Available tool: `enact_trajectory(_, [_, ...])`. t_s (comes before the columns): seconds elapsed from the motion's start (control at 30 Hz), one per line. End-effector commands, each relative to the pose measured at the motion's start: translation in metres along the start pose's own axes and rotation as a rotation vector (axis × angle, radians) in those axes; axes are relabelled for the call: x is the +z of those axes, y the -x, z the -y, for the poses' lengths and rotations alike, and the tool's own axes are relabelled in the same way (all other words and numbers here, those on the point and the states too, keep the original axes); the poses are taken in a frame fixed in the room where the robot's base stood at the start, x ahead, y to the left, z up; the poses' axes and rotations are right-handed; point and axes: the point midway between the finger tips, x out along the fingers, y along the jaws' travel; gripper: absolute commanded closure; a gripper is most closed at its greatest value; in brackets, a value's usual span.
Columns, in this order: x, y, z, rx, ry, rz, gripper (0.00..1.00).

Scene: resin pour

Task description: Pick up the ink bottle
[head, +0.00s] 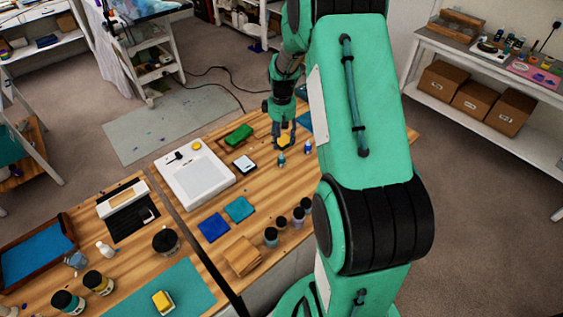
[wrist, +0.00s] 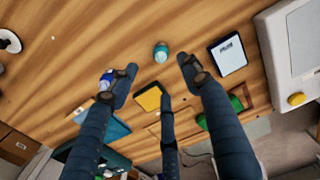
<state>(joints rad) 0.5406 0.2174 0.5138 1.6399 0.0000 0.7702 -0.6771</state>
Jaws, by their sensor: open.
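Two small bottles stand on the wooden table, and I cannot tell from a label which is the ink bottle. One is teal (head: 281,160); in the wrist view it (wrist: 161,52) lies just above the gap between my fingertips. My gripper (head: 284,136) points down over the table, just behind both bottles in the head view. Its fingers (wrist: 159,78) are spread, with nothing held between them.
A yellow block (wrist: 148,97) shows between my fingers. A small dark-framed device (head: 244,164), a green object (head: 239,135) and a white tablet-like board (head: 183,180) lie to the left. Several dark-lidded jars (head: 271,236) stand at the near edge. Bare wood surrounds the teal bottle.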

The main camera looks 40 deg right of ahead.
Motion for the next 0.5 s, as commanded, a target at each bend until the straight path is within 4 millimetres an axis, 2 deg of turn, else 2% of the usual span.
enact_trajectory(0.03, [0.001,-0.010,0.001,-0.002,0.000,0.003,0.52])
enact_trajectory(0.23, [0.001,-0.040,0.001,-0.002,0.000,0.002,0.52])
enact_trajectory(0.5, [0.000,-0.058,0.000,0.000,0.000,0.000,0.52])
